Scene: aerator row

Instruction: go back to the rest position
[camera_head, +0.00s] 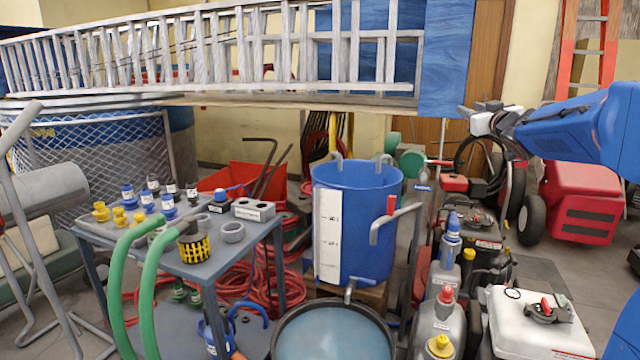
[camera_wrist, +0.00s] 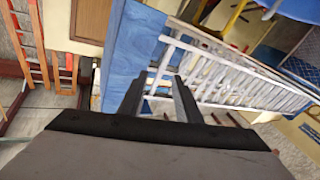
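My gripper (camera_head: 482,120) is raised at the right of the head view, at the end of my blue arm. It is in the air above the engines and small machines, in front of the brown door. In the wrist view, my gripper (camera_wrist: 158,88) shows two dark fingers set apart with nothing between them. Beyond the fingers are a blue panel and a ladder, seen tilted. The gripper touches nothing that I can see.
A blue tank (camera_head: 358,225) stands in the middle over a round tub (camera_head: 333,335). A cart (camera_head: 195,262) with hoses and fittings is at the left. A long ladder (camera_head: 215,50) lies across the back. A red box (camera_head: 580,200) is under my arm.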

